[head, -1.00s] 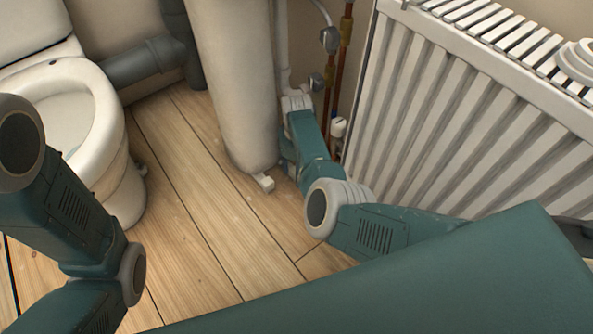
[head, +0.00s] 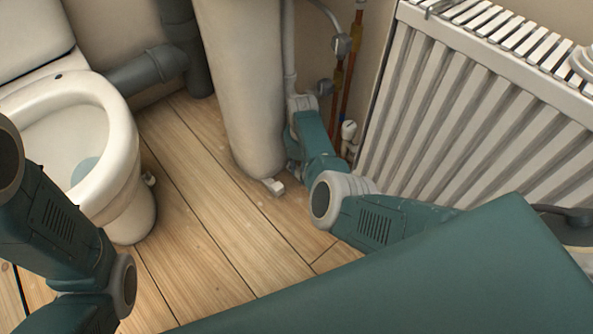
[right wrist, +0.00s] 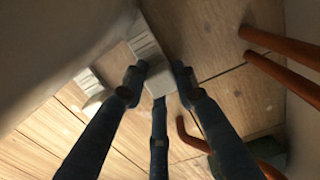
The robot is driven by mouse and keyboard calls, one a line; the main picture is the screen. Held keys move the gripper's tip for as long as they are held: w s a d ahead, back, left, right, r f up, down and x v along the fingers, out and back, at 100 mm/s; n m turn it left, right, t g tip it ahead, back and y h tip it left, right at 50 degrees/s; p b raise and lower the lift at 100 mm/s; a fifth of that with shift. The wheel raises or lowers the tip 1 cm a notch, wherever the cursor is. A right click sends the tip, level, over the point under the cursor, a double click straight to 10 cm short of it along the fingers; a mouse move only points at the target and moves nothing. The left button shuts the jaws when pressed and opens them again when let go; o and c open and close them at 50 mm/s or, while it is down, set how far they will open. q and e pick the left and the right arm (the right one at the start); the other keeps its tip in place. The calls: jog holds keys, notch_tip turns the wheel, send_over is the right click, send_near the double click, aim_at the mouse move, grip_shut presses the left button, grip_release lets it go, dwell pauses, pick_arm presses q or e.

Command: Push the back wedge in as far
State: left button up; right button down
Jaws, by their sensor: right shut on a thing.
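The white column (head: 245,90) stands on the wooden floor. One pale wedge (head: 273,187) pokes out from under its foot, clear of my arm; this front wedge also shows in the right wrist view (right wrist: 90,82). The back wedge (right wrist: 147,45), pale with a ribbed top, lies to the right of it there, partly under the column's edge. My right gripper (right wrist: 158,78) has its dark fingers around the outer end of the back wedge and is shut on it. In the head view my right arm and the column hide that grip. My left arm shows at the left; its gripper is out of view.
A white radiator (head: 470,120) stands close on the right of my right arm. Copper pipes (head: 350,75) rise behind it, and copper pipes (right wrist: 285,65) also run near the gripper. A toilet (head: 105,140) is at left. Open floor (head: 200,215) lies between.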

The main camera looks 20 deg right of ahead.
jog(key=c, duration=1.4)
grip_release()
jog(key=shift+d+f, duration=0.1)
notch_tip(320, 180, up, 12)
